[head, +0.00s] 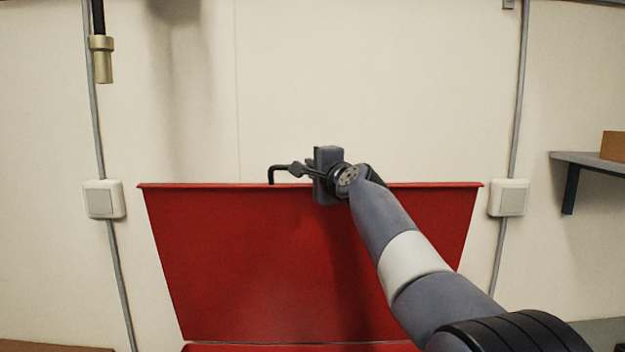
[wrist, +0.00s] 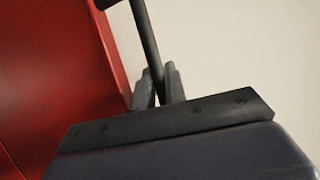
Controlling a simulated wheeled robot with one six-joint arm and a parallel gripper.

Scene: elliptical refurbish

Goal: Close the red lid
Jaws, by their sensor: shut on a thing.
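The red lid (head: 260,260) stands raised, its broad face toward me and its top edge running level across the middle of the head view. It also fills the left side of the wrist view (wrist: 50,70). A dark bar handle (head: 278,169) sits at the lid's top edge; in the wrist view the bar (wrist: 145,35) runs down between my fingers. My gripper (head: 300,169) is at the top edge, its fingers (wrist: 157,88) closed around the bar. Part of the handle is hidden behind my gripper and arm.
A shelf (head: 590,160) with a brown box (head: 613,146) is on the right wall. White wall boxes (head: 104,199) (head: 509,198) with conduits flank the lid. A dark hose with a brass end (head: 102,60) hangs at upper left. The space above the lid is clear.

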